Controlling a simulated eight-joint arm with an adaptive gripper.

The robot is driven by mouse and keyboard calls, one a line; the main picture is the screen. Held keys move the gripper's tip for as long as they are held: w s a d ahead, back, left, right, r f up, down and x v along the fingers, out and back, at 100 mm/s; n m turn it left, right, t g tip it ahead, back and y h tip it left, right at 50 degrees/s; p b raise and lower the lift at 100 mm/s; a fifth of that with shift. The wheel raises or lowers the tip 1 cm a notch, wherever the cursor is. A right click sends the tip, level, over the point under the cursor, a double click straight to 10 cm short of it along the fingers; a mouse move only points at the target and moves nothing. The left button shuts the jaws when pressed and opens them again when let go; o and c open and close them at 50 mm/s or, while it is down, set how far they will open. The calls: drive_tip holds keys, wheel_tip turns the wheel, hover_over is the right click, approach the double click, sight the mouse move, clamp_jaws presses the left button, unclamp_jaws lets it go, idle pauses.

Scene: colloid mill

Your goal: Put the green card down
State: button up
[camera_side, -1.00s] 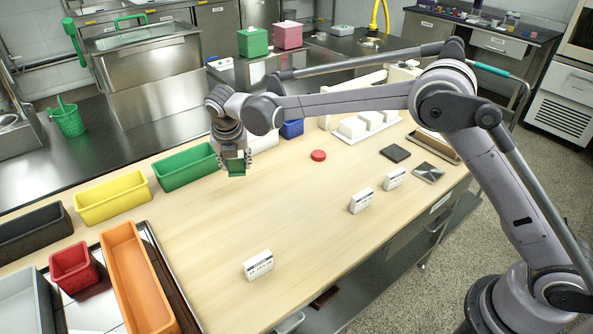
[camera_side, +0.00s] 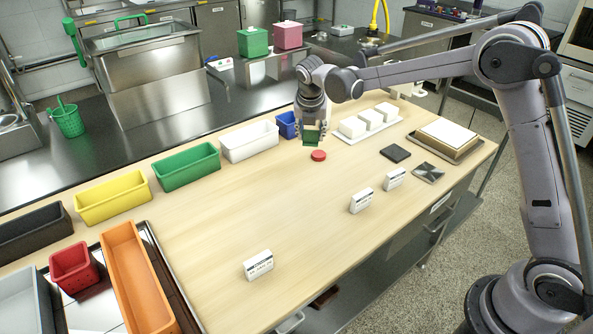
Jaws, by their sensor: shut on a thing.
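The green card (camera_side: 311,139) is small and dark green with a paler edge. My gripper (camera_side: 312,132) is shut on it and points down. The card hangs beside the white blocks and appears just above or behind the red disc (camera_side: 318,155) on the wooden table (camera_side: 240,210). I cannot tell its exact height over the table. The fingers hide part of the card.
A blue bin (camera_side: 287,125) and a white bin (camera_side: 249,141) stand to the left of my gripper. White blocks on a tray (camera_side: 368,122) stand close on the right. A black square (camera_side: 395,154) lies farther right.

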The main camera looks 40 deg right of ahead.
drive_tip(key=w+a+f, duration=0.1)
drive_tip(key=a+f, duration=0.1)
drive_tip(key=a, duration=0.1)
drive_tip(key=w+a+f, duration=0.2)
drive_tip(key=a, duration=0.1)
drive_tip(key=w+a+f, duration=0.1)
drive_tip(key=a+f, duration=0.2)
drive_tip(key=a, duration=0.1)
drive_tip(key=shift+w+a, duration=0.1)
drive_tip(key=shift+w, duration=0.3)
drive_tip(key=shift+f, duration=1.95)
drive_tip(key=shift+f, duration=0.15)
drive_tip(key=o, duration=0.9)
drive_tip(key=shift+c, duration=0.2)
